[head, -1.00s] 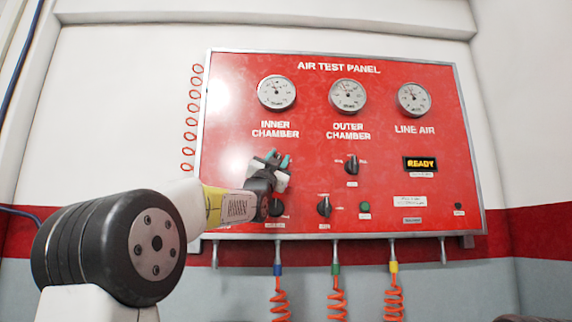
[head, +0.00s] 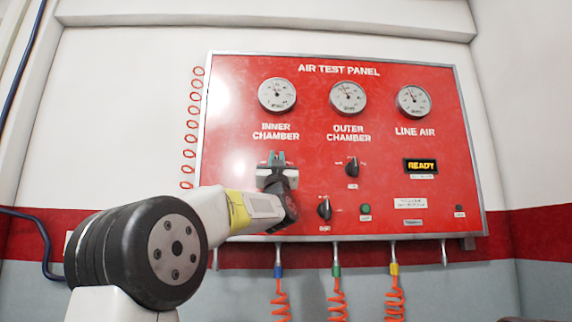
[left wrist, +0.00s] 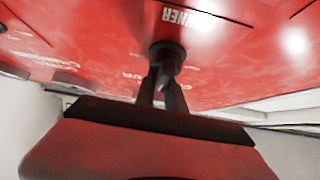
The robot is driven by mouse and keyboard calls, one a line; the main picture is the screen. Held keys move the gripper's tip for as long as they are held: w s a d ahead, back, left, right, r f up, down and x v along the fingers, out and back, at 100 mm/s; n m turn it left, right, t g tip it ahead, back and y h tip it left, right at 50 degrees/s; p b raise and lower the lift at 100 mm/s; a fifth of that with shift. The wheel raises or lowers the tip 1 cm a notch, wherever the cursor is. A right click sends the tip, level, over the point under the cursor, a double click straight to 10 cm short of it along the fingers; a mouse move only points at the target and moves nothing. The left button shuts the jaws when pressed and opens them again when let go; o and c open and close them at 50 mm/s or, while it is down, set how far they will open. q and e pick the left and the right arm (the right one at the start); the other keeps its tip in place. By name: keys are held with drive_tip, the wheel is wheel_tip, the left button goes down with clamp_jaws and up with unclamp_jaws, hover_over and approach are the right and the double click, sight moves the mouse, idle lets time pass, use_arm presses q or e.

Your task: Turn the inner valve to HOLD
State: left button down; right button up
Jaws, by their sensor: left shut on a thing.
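The red air test panel (head: 235,120) hangs on the wall in the head view. My left gripper (head: 277,160) is at the panel just below the INNER CHAMBER label (head: 276,131). In the left wrist view, its two fingers (left wrist: 161,82) are shut on a black round knob, the inner valve (left wrist: 167,54). An upside-down INNER label (left wrist: 188,18) shows beside it. In the head view the gripper covers this valve, so its pointer and the HOLD mark cannot be read. My right gripper is not in view.
The outer valve (head: 352,167) and a lower knob (head: 324,209) are on the panel to the right. Three gauges line the top. A READY display (head: 420,166) is lit. Orange coiled hoses (head: 337,298) hang below the panel.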

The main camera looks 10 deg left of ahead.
use_arm(q)
drive_tip(key=shift+w+f, duration=0.45)
drive_tip(key=shift+f, duration=0.1)
drive_tip(key=c, duration=1.4)
unclamp_jaws()
drive_tip(key=shift+a, duration=0.1)
drive_tip(key=shift+s+r, duration=0.1)
drive_tip(key=v, duration=0.8)
drive_tip(key=shift+r, duration=0.1)
